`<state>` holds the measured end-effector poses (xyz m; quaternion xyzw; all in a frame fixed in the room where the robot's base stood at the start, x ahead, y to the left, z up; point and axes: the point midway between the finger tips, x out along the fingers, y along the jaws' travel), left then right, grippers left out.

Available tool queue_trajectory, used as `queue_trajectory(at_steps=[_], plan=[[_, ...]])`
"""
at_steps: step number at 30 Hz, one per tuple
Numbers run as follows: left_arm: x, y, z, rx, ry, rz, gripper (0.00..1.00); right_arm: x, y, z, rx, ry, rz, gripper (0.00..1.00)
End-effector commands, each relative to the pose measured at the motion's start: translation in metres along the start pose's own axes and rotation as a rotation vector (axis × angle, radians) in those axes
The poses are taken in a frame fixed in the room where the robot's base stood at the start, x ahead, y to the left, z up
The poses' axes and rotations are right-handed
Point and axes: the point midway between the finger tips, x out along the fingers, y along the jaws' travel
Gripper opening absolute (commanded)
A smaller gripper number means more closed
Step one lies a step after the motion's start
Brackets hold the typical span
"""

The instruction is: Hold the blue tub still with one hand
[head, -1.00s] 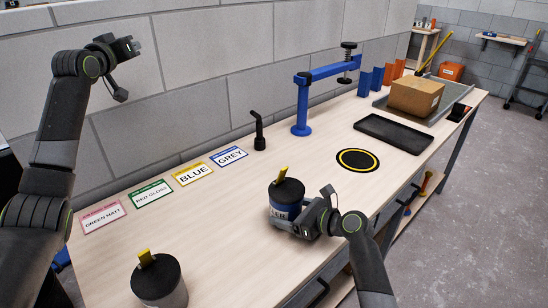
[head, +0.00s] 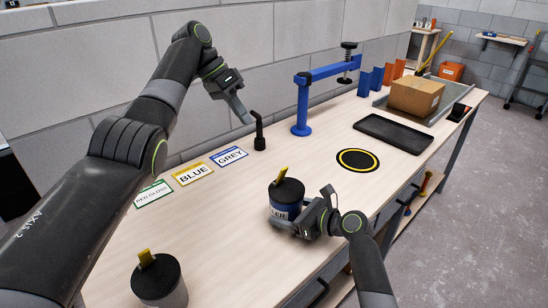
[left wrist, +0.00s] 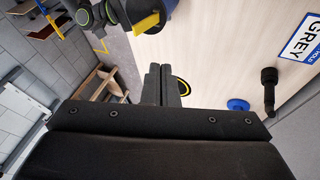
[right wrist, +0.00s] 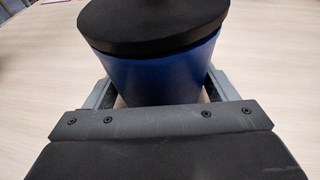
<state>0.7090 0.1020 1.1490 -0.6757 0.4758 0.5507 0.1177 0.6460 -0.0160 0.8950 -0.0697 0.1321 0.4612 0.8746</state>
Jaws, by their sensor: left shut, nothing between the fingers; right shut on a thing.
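The blue tub (head: 284,212) stands upright on the bench, with a black lid and a yellow piece sticking up from the lid. My right gripper (head: 289,222) is shut on the tub, low on its side. In the right wrist view the blue tub (right wrist: 152,75) sits between the two fingers, its black lid above them. My left gripper (head: 243,115) is shut and empty, in the air above the bench near the wall. In the left wrist view its fingers (left wrist: 164,86) are together with nothing between them.
A second black-lidded tub (head: 160,280) stands at the front left. Label cards (head: 194,173) lie along the wall beside a black bent-topped post (head: 259,132). A blue clamp stand (head: 302,105), black-and-yellow round pad (head: 358,160), black tray (head: 393,133) and cardboard box (head: 416,95) are farther right.

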Motion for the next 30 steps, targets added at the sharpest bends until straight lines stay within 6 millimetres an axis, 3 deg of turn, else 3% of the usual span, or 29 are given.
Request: queue_trajectory(at_steps=[14, 28, 30], plan=[[0.01, 0.001, 0.001, 0.003, -0.005, 0.005, 0.0, 0.0, 0.0, -0.001, 0.001, 0.001, 0.0, 0.66], [0.104, 0.002, 0.001, 0.002, -0.004, 0.007, 0.0, 0.0, 0.0, -0.001, 0.001, 0.002, 0.001, 0.66], [0.107, 0.006, 0.001, 0.006, -0.002, 0.003, 0.0, 0.0, 0.0, -0.001, 0.001, 0.002, 0.001, 0.66]])
